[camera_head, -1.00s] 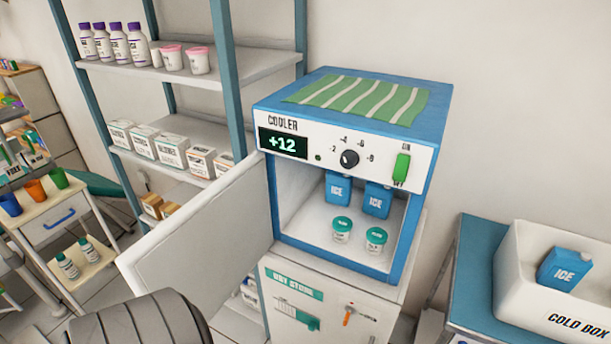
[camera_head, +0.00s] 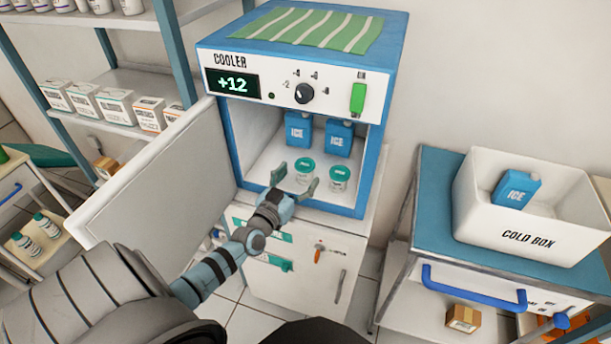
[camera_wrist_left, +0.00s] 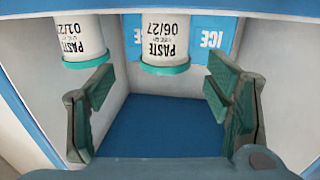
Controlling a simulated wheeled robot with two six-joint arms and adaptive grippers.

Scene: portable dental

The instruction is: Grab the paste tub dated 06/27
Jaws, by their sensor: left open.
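The paste tub dated 06/27 (camera_wrist_left: 165,45) is white with a teal lid, and its label is upside down in the left wrist view. In the head view it is the left tub (camera_head: 304,172) inside the open cooler (camera_head: 230,125). A similar paste tub (camera_wrist_left: 83,40) is beside it, on the right in the head view (camera_head: 339,179); its date seems to read 01/27. My left gripper (camera_head: 296,184) is open and empty at the cooler mouth, just in front of the 06/27 tub. Its spread fingers (camera_wrist_left: 162,110) show in the wrist view. My right gripper is out of view.
Two blue ice packs (camera_head: 298,129) (camera_head: 338,138) stand behind the tubs. The cooler door (camera_head: 165,185) is swung open to the left of my arm. A cold box (camera_head: 530,238) with an ice pack stands on the cart at right. Shelves with boxes are at left.

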